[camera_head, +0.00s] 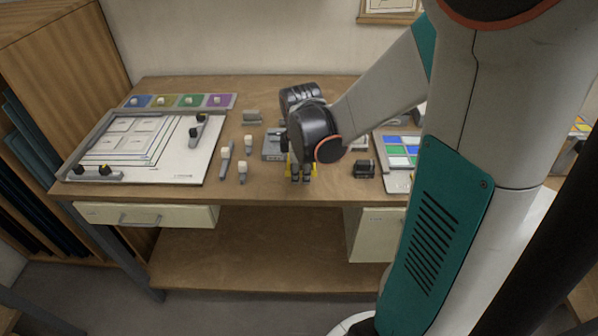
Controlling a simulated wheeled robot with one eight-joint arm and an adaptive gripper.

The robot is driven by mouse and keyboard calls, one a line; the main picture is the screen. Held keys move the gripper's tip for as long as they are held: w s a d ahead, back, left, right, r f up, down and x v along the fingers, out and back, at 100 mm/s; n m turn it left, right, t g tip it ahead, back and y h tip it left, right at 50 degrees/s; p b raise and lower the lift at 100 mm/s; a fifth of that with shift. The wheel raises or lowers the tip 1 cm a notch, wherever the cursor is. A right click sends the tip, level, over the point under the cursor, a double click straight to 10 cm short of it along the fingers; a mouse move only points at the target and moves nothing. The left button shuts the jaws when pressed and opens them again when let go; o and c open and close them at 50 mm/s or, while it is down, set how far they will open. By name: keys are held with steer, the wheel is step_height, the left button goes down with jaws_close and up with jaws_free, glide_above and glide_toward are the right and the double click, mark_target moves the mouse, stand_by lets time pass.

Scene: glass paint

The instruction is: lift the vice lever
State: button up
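A grey metal block (272,146), which looks like the vice, sits on the workbench just left of my gripper. My gripper (301,178) points down at the bench, beside the block's right side and toward the front edge. Its dark fingertips are close together, with small yellow parts showing on either side. I cannot tell whether they are shut or hold anything. The vice lever cannot be made out; my wrist and gripper cover the area right of the block.
Left on the workbench (330,192) are a framed white board (180,165), several knobbed tools (225,162) and a strip of coloured squares (178,101). A small black object (364,169) and a colour-sample tray (398,180) lie to the right. Closed drawers hang below the top.

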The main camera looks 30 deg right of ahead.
steer(key=shift+f, duration=0.1)
steer(key=shift+c, duration=0.6)
jaws_close()
